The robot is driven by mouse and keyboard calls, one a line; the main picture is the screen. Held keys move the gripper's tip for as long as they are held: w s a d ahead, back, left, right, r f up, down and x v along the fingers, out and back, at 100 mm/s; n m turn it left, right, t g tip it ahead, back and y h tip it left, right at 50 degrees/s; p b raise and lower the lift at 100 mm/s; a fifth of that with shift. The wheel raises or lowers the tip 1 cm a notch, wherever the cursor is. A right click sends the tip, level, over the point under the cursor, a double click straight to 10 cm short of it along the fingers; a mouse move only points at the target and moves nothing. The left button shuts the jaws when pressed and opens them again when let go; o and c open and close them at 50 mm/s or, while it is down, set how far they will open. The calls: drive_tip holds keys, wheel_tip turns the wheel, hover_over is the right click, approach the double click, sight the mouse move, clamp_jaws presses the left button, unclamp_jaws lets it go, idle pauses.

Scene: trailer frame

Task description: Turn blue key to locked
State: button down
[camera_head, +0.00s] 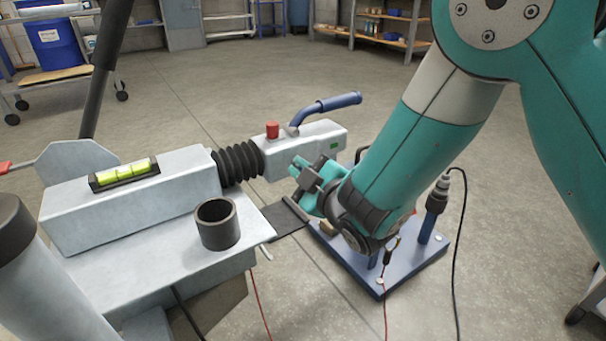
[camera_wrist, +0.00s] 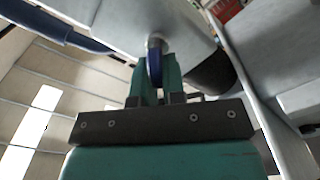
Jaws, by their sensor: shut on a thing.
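The blue key (camera_wrist: 154,68) sits in a round metal lock (camera_wrist: 155,41) on the grey coupling head. My gripper (camera_wrist: 156,78) is shut on the key's bow, with one teal finger on each side. In the head view my gripper (camera_head: 302,172) reaches the near side of the coupling head (camera_head: 300,150), and the key and lock are hidden there. I cannot tell from these views whether the key stands at locked.
A blue handle (camera_head: 327,105) and a red knob (camera_head: 272,130) rise from the coupling head. A black bellows (camera_head: 238,163) joins it to the grey frame with a level vial (camera_head: 124,174). A blue base plate (camera_head: 405,262) with a post and cables lies below my wrist.

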drive_tip(key=n, duration=0.3)
drive_tip(key=shift+a+f+n, duration=0.15)
drive_tip(key=shift+n, duration=0.25)
drive_tip(key=shift+f+n, duration=0.2)
drive_tip(key=shift+n, duration=2.1)
drive_tip(key=c, duration=1.2)
unclamp_jaws()
drive_tip(key=shift+s+f+b, duration=0.1)
drive_tip(key=shift+s+b, duration=0.05)
drive_tip(key=shift+b, duration=0.2)
